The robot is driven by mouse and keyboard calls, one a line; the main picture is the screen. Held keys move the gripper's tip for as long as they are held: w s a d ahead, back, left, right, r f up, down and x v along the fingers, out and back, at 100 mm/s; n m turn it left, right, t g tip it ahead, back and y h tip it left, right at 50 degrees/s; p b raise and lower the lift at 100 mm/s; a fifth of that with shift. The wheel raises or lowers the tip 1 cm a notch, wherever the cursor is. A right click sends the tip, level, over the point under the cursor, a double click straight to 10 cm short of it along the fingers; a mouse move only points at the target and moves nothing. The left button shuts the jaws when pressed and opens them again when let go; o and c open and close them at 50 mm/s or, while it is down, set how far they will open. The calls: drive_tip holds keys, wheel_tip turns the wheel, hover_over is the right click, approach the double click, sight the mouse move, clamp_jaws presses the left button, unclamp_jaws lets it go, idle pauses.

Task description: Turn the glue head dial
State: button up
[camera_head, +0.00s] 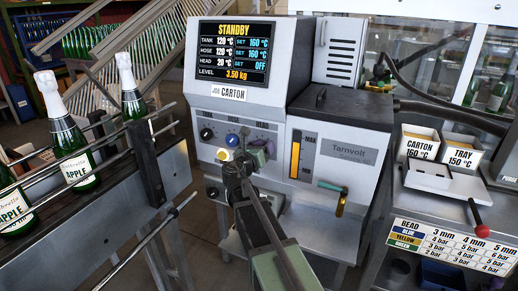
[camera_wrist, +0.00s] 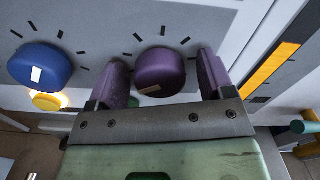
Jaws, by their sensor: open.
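The glue head dial is a round purple knob (camera_wrist: 160,72) on the grey front panel of the glue unit (camera_head: 210,104). Its pale mark sits at the lower left of its face, and black tick marks surround it. My gripper (camera_head: 250,150) is at the panel. In the wrist view its two purple-padded fingers are open, one on each side of the purple knob, with visible gaps. In the head view my arm and fingers largely cover this dial. The display (camera_head: 235,52) reads STANDBY, with head 20 °C and set OFF; tank and hose are set to 160 °C.
A blue knob (camera_wrist: 40,66) and a lit yellow button (camera_wrist: 48,102) are left of the dial. A level gauge (camera_head: 295,154) is to the right. Bottles (camera_head: 75,150) stand on a conveyor at left.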

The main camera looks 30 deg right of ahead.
drive_tip(key=c, duration=0.9)
